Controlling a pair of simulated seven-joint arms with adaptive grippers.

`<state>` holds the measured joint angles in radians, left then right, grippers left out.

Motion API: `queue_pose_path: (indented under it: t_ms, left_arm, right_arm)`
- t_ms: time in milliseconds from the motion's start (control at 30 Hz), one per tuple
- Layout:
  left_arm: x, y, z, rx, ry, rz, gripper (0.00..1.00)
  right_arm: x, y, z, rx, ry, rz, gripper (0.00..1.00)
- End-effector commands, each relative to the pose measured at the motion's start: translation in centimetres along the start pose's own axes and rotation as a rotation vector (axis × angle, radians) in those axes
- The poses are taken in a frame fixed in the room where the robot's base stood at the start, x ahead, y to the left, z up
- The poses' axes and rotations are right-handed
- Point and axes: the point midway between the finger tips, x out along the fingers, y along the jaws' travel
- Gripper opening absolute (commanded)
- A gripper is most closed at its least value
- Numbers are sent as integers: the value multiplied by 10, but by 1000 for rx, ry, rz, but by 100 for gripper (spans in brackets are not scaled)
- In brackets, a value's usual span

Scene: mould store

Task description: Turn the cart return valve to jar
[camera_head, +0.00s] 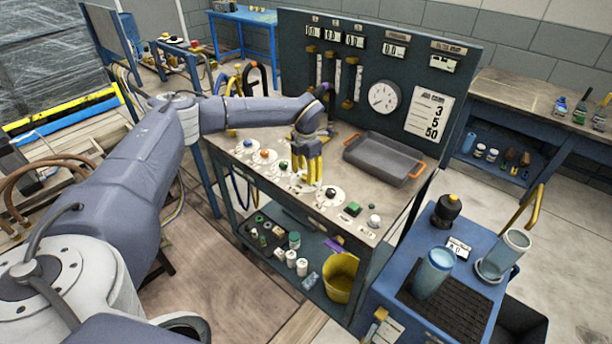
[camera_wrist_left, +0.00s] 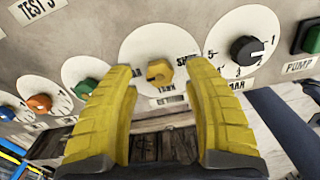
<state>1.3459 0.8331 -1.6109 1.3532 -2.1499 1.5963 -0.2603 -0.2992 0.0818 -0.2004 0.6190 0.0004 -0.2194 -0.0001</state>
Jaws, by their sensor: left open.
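The valve in front of my left gripper is a yellow knob (camera_wrist_left: 159,72) on a white round dial, seen at the top middle of the left wrist view. Its dial reads "SHUT" at upper right and "TANK" below, with a partly covered word ending in "AR" at left. Which mark the knob points to is hard to tell. My left gripper (camera_wrist_left: 160,84) is open, its yellow fingers either side of the knob, no contact visible. In the head view the left gripper (camera_head: 314,176) hangs over the bench's sloped front and hides the knob. My right gripper is not visible.
A black knob (camera_wrist_left: 244,50) is right of the yellow one; green (camera_wrist_left: 86,87) and orange (camera_wrist_left: 39,103) knobs are left. A grey tray (camera_head: 383,160) lies on the bench behind. A blue cart (camera_head: 388,295) with a blue jar (camera_head: 433,272) stands at right.

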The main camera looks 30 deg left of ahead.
Motion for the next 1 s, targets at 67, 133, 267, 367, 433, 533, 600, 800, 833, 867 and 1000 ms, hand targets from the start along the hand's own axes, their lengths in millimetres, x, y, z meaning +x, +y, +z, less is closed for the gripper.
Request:
queue_pose_path:
  t_ms: [67, 133, 267, 367, 433, 533, 600, 800, 833, 867, 1000]
  left_arm:
    - [-14, 1, 1, 0, -4, 1, 51]
    - [-26, 1, 1, 0, -4, 1, 51]
    - [-50, 1, 1, -1, -4, 2, 51]
    - [-66, 1, 1, 1, -4, 2, 51]
    - [-76, 1, 0, 0, -3, 1, 51]
    - [-89, 1, 0, -1, -3, 1, 51]
    - [-95, 1, 0, -1, -3, 1, 51]
    - [-106, 0, 0, 0, -1, 1, 51]
    - [-106, 0, 0, 0, -1, 1, 51]
    - [-107, 0, 0, 0, -1, 1, 51]
    - [-107, 0, 0, 0, -1, 0, 51]
  right_arm:
    - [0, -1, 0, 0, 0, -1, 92]
    - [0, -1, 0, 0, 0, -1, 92]
    - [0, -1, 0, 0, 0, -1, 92]
    - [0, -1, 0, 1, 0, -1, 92]
    - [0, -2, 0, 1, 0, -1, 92]
    - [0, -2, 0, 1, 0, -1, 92]
    - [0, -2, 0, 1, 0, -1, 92]
    - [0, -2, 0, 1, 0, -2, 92]
    - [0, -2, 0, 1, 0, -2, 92]
    - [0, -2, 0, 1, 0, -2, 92]
    - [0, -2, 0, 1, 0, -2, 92]
